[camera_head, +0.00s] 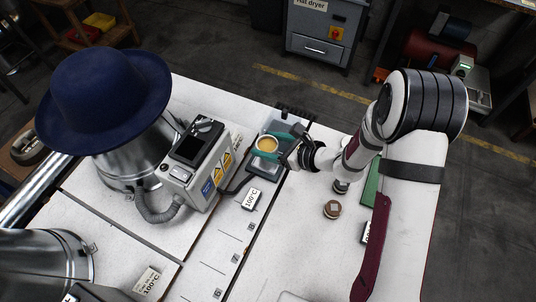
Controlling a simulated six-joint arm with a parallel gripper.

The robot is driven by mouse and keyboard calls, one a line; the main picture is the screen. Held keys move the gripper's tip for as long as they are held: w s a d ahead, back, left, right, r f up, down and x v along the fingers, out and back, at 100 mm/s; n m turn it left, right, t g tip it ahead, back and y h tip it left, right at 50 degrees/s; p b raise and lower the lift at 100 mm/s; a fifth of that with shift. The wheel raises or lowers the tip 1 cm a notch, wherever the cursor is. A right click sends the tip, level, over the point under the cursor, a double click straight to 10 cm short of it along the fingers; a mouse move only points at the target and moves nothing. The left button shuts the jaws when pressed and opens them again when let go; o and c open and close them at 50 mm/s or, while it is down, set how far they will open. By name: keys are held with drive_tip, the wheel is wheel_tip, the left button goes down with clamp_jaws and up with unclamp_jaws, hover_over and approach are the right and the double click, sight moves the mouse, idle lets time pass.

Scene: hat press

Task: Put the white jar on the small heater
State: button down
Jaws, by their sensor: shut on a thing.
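The white jar (267,144) shows from above as a pale round rim with yellow-tan contents. It is between the teal fingers of my gripper (267,149), which is shut on it. The small heater (262,172) is a grey box at the table's back edge, directly under and around the jar in the picture. The jar and fingers hide part of its top. I cannot tell whether the jar touches the heater or is held just above it.
A grey control box (196,165) with warning labels and a hose stands left of the heater. A blue hat (104,98) sits on a metal press further left. A small brown-topped jar (332,209) stands right of centre.

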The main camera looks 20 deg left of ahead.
drive_tip(key=shift+f, duration=2)
drive_tip(key=shift+f, duration=0.1)
drive_tip(key=shift+c, duration=1.4)
unclamp_jaws()
